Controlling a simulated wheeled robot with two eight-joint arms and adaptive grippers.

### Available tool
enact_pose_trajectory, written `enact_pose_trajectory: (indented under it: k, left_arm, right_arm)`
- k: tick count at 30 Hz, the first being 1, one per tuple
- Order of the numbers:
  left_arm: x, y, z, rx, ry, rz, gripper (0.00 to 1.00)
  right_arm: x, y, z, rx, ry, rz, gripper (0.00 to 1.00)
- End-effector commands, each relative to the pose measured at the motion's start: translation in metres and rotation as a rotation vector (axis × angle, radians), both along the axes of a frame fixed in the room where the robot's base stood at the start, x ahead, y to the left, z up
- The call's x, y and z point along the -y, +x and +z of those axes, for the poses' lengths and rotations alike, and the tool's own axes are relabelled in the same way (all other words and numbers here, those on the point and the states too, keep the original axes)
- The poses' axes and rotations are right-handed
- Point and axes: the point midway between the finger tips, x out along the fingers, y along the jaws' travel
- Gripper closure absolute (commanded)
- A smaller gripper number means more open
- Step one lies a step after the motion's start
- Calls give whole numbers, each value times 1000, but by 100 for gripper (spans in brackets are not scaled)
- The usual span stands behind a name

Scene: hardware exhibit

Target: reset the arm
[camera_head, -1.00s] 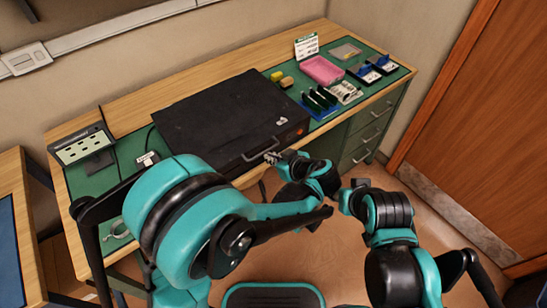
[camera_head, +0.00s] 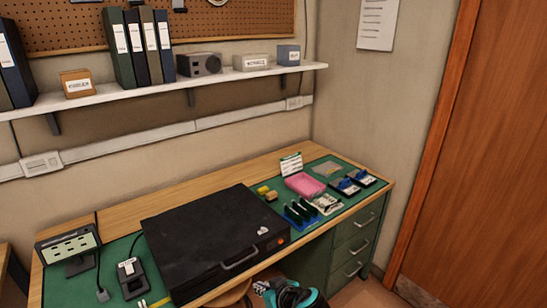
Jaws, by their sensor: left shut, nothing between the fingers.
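My left gripper (camera_head: 263,288) shows at the bottom edge of the head view, shut and empty. It is just in front of the desk's front edge, below the handle of the black case. A teal and black part of my arm is beside it, cut off by the frame. My right gripper is not in view. The black case (camera_head: 205,235) lies closed on the green mat of the wooden desk (camera_head: 135,212).
A pink tray (camera_head: 304,185), a small sign (camera_head: 291,164) and small parts are on the desk's right. A shelf (camera_head: 150,93) with binders hangs above. A wooden door (camera_head: 490,150) is right.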

Motion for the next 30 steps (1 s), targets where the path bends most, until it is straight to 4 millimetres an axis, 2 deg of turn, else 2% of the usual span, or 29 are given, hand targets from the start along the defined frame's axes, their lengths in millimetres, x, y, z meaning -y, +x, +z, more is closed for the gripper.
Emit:
enact_pose_trajectory:
  k: [1,6,12,18,21,25,30]
  left_arm:
    - [-17,-6,7,-42,-4,-12,100]
    - [-70,-38,25,-210,-35,-135,100]
    - [-114,-90,40,-317,-94,-310,100]
    - [-135,-140,47,-316,-132,-473,100]
    - [-139,-156,49,-294,-137,-531,100]
    - [-141,-167,49,-271,-134,-574,100]
    - [-141,-170,50,-262,-130,-592,100]
  right_arm:
    - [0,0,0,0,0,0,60]
    - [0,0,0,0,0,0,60]
    - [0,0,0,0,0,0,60]
    - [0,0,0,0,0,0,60]
    - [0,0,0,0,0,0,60]
    - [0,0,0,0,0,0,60]
    - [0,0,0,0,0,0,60]
